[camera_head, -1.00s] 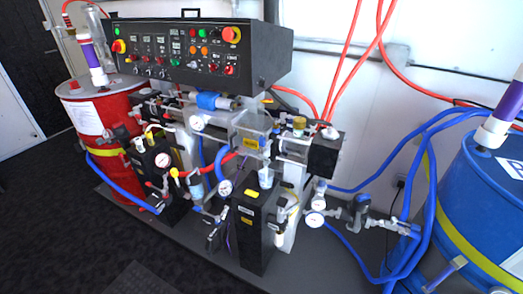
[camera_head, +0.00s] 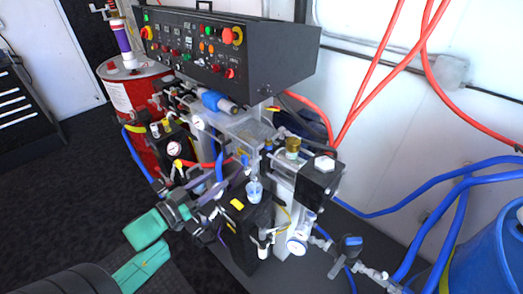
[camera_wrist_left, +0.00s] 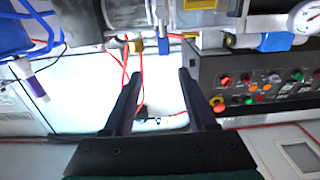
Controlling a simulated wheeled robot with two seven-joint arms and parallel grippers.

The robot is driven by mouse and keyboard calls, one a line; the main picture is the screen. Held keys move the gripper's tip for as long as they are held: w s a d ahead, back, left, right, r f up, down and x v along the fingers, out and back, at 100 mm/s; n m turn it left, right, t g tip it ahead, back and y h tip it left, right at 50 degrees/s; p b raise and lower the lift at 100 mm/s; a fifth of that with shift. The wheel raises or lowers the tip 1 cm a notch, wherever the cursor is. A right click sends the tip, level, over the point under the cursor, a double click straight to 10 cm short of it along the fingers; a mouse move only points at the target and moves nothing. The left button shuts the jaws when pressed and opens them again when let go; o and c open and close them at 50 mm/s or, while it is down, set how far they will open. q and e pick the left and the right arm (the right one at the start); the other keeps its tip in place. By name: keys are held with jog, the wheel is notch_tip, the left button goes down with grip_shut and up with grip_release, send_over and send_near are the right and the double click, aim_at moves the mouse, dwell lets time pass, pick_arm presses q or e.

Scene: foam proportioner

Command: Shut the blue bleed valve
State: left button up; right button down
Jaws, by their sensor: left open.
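My left gripper (camera_head: 212,205) comes in from the lower left on a teal arm in the head view. It is in front of the pump unit. In the left wrist view its two fingers (camera_wrist_left: 160,82) are apart with nothing between them. I cannot tell for certain which blue part is the bleed valve. A small blue handle (camera_head: 351,241) sits on the pipe fittings at the lower right, away from the gripper. The left wrist view shows a blue fitting (camera_wrist_left: 275,42) on the machine beyond the fingers. My right gripper is not in view.
The control box (camera_head: 235,50) overhangs the pump unit, with buttons along its front. A red drum (camera_head: 120,95) stands at the left and a blue drum (camera_head: 492,255) at the right. Red and blue hoses (camera_head: 430,195) cross the right side. Dark floor (camera_head: 60,190) at the left is open.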

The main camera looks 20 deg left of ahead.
pick_arm(q)
send_near(243, 160)
jog(key=w, duration=0.2)
jog(key=x, duration=0.5)
jog(key=p+x, duration=0.1)
jog(key=x, duration=0.2)
jog(key=shift+d+r, duration=0.15)
jog(key=shift+d, duration=0.15)
jog(key=shift+w+d, duration=0.1)
jog(key=shift+w, duration=0.25)
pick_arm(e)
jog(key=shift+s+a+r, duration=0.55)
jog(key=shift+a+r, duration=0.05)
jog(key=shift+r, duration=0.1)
pick_arm(q)
grip_shut()
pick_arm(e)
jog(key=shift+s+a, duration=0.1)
